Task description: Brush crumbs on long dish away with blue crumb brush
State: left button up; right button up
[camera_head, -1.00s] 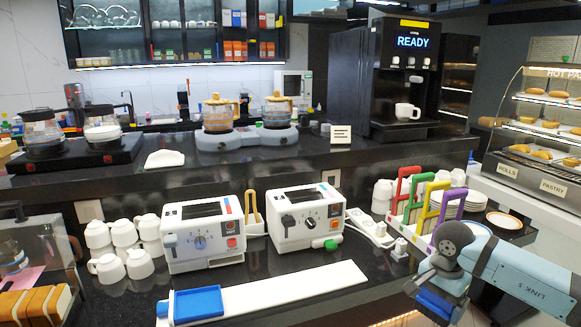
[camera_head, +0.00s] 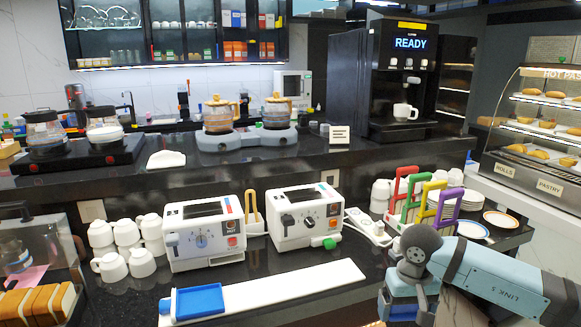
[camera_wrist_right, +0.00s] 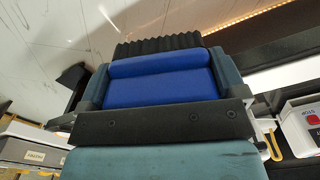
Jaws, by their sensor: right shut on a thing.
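The long white dish (camera_head: 290,288) lies on the dark counter in front of two toasters. A shallow blue tray (camera_head: 199,301) sits at its left end. I cannot make out crumbs on the dish. My right gripper (camera_head: 406,305) is beyond the right end of the dish, apart from it, partly hidden by my wrist. In the right wrist view the right gripper (camera_wrist_right: 158,75) is shut on the blue crumb brush (camera_wrist_right: 160,88), which has black bristles on its far side. In the head view the brush is not clearly visible. My left gripper is out of view.
Two white toasters (camera_head: 203,234) (camera_head: 305,218) stand just behind the dish. White mugs (camera_head: 125,247) are stacked at the left. A rack with coloured handles (camera_head: 424,203) stands close behind my right arm. Bread slices (camera_head: 38,303) are at the front left.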

pick_arm(q)
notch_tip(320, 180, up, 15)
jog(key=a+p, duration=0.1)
jog(key=p, duration=1.6)
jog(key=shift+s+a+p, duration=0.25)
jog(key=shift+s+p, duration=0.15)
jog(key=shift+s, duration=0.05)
pick_arm(e)
jog(key=s+r, duration=1)
jog(key=r, duration=0.5)
jog(key=shift+d, duration=0.15)
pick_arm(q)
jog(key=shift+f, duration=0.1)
